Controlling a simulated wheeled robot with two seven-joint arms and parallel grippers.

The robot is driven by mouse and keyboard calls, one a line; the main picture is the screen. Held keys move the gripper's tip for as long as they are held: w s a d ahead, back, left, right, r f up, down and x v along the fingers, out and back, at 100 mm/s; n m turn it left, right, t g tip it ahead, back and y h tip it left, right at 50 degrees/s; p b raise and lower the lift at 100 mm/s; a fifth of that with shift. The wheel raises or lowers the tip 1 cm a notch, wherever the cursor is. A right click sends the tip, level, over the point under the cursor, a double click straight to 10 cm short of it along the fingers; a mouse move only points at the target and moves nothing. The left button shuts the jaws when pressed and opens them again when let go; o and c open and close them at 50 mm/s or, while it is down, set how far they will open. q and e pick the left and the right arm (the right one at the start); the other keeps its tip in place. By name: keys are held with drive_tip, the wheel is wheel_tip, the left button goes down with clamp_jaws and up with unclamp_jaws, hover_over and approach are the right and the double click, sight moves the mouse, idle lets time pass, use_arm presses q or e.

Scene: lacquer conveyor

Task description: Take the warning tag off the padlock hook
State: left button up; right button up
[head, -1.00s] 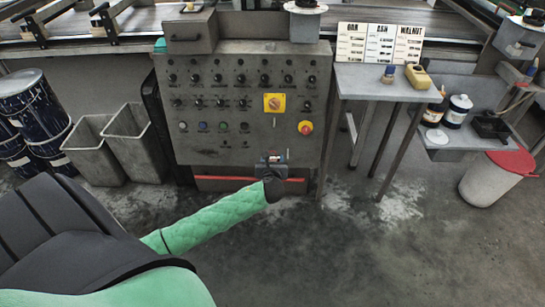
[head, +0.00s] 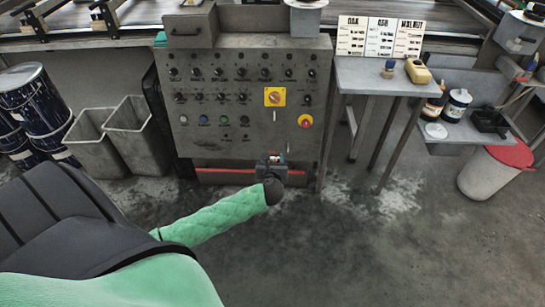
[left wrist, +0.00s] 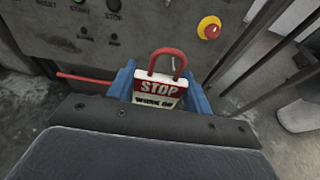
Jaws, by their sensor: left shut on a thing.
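The warning tag (left wrist: 160,90) is red and white, reads "STOP" and "WORK ON", and has a red loop on top, seen in the left wrist view. My left gripper (left wrist: 160,97) is shut on it, with a blue finger on each side. Its lower part is hidden behind my gripper body. In the head view my left gripper (head: 271,166) is low in front of the control panel (head: 240,150), and the tag is barely visible there. A small yellow switch plate (head: 275,96) is higher on the panel. I cannot make out the padlock hook clearly.
A red emergency button (head: 305,121) is on the panel, right of the switch plate. A side table (head: 375,82) with sample cards stands to the right. Grey bins (head: 92,145) and blue drums (head: 42,105) stand to the left. The floor in front is clear.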

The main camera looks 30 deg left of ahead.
use_arm(q)
drive_tip(key=shift+s+d+p, duration=0.35)
drive_tip(key=shift+s+d, duration=0.05)
drive_tip(key=shift+s, duration=0.3)
idle(0.5)
